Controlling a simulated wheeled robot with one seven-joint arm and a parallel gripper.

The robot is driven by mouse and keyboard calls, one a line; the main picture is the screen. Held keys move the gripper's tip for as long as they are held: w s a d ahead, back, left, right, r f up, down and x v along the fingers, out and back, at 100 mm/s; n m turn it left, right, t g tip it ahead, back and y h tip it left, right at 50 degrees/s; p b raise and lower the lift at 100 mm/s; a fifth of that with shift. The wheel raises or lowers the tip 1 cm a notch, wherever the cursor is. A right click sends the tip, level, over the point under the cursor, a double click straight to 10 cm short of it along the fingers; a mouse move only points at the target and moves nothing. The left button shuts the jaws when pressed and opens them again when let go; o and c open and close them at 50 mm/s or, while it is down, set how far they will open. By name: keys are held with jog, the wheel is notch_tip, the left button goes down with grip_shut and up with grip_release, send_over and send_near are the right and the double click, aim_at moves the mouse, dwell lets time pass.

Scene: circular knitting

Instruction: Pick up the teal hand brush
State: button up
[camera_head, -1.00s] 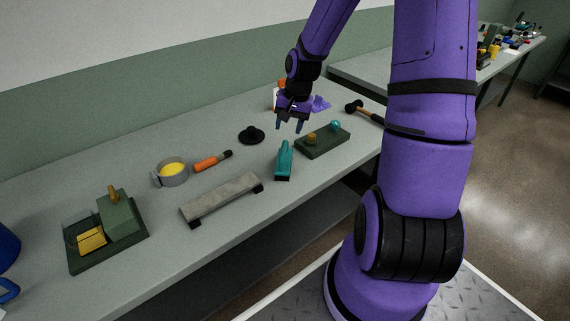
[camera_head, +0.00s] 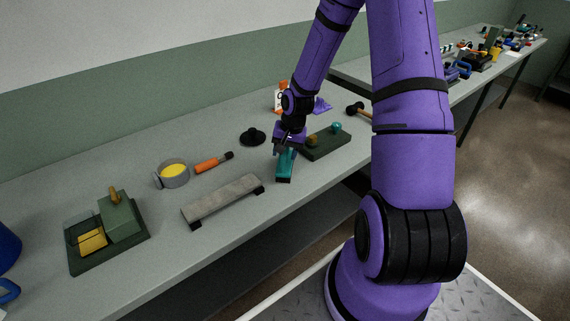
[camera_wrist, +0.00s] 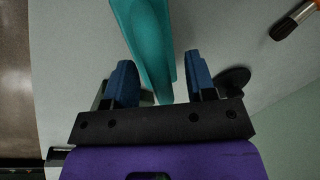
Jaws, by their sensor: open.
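The teal hand brush (camera_head: 285,166) lies on the grey workbench, right of the long grey bar, with its upper part hidden behind my gripper in the head view. My gripper (camera_head: 287,151) points down over the far end of the brush. In the wrist view the teal brush (camera_wrist: 147,45) runs from the top edge down to between the two blue fingertips of my gripper (camera_wrist: 160,80). The fingers are open, one on each side of the brush's narrow end, with gaps showing beside it.
A green block with knobs (camera_head: 326,143) sits close right of the brush. A grey bar on feet (camera_head: 222,198) lies to its left. A black disc with a knob (camera_head: 252,138), an orange-handled tool (camera_head: 208,164) and a hammer (camera_head: 357,109) lie on the bench (camera_head: 160,232).

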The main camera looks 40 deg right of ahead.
jog(key=shift+f, duration=0.4)
grip_shut()
jog(key=shift+w, duration=0.1)
